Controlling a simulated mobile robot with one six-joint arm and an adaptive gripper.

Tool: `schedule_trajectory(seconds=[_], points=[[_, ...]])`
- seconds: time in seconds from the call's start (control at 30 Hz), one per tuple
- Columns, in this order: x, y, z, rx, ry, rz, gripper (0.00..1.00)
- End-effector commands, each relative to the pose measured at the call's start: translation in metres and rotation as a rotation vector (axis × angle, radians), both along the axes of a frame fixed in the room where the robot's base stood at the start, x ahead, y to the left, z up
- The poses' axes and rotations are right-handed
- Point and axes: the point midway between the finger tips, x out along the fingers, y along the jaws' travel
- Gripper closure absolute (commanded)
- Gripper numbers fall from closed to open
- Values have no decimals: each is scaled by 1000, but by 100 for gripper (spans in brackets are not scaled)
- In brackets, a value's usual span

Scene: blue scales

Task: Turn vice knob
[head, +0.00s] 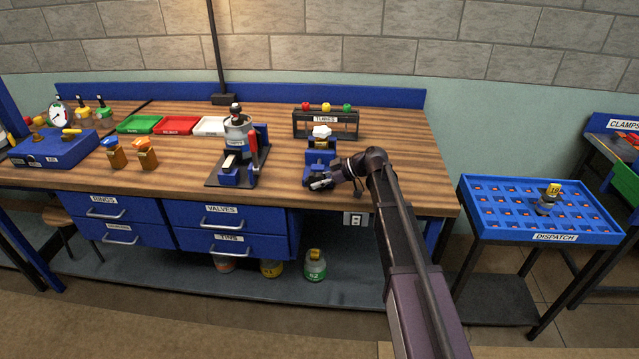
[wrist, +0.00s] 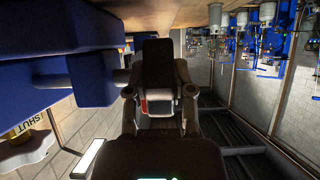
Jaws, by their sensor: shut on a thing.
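The blue vice (head: 319,158) stands at the front edge of the wooden bench, right of centre. A part with a white top (head: 322,131) sits upright at it. My gripper (head: 322,184) is at the vice's front, low and near the bench edge. In the wrist view, the vice's blue blocks (wrist: 60,65) fill the left. A short grey shaft leads from them to a dark knob (wrist: 158,65). My gripper (wrist: 159,97) is shut on this knob, with a finger on each side. The knob is hidden by my gripper in the head view.
A tube rack (head: 325,124) stands behind the vice. A black-based fixture (head: 220,180) is to its left. Blue drawers (head: 222,214) are below the bench. A blue dispatch tray (head: 490,220) is on a stand at right. The bench top right of the vice is clear.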

Motion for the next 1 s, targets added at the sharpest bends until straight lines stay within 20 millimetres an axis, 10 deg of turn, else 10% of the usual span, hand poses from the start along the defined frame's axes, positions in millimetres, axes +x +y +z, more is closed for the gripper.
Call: schedule_trajectory(seconds=[0.1,0.13,0.2,1.0], points=[[-1,1,1,3,1,2,100],[-1,1,1,3,1,2,66],[-1,1,1,3,1,2,54],[0,0,33,0,1,-2,54]])
